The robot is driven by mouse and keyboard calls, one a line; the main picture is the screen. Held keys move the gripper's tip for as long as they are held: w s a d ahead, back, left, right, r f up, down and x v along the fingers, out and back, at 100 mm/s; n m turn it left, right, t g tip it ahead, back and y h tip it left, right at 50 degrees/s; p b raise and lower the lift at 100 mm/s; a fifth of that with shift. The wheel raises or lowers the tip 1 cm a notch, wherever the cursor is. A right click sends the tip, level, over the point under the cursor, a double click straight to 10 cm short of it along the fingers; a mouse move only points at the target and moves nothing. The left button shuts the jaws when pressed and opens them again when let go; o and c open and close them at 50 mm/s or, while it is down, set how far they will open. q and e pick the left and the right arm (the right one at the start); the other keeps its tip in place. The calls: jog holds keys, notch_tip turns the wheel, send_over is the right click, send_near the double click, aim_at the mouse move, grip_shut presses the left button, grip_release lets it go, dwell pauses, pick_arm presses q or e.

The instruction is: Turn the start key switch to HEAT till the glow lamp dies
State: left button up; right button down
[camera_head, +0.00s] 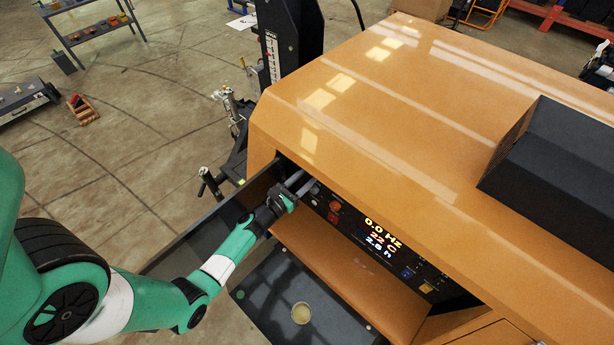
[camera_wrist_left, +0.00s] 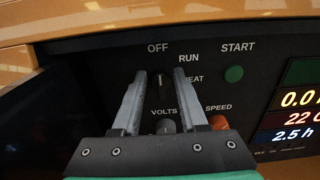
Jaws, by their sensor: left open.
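The start key switch (camera_wrist_left: 161,86) is a small dark knob on the black control panel (camera_wrist_left: 205,88); its pale mark looks upright, toward the OFF label above it. RUN, HEAT and START labels fan out to its right; the H of HEAT is hidden behind a finger. My left gripper (camera_wrist_left: 160,74) is open, its two grey fingers on either side of the switch; I cannot tell whether they touch it. In the head view the left gripper (camera_head: 307,186) reaches the panel's left end and hides the switch. I cannot make out which lamp is the glow lamp. My right gripper is not in view.
A green round button (camera_wrist_left: 234,74) sits under START. A lit display (camera_head: 382,237) is to the right. The orange hood (camera_head: 400,110) overhangs the panel; an open dark door (camera_head: 205,232) stands left.

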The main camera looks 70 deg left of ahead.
pick_arm(q)
grip_shut()
jog(key=shift+f, duration=0.15)
jog(key=shift+w+d+f+m+b, duration=0.1)
jog(key=shift+d+f+m+b, duration=0.2)
jog(key=shift+m+b, duration=1.95)
jog(key=shift+w+d+f+m+b, duration=0.2)
jog(key=shift+m+b, duration=0.55)
jog(key=shift+m, duration=2.95)
jog(key=shift+d+f+m+b, duration=0.3)
jog(key=shift+m+b, duration=1.2)
jog(key=shift+m, duration=1.45)
jog(key=shift+a, duration=0.1)
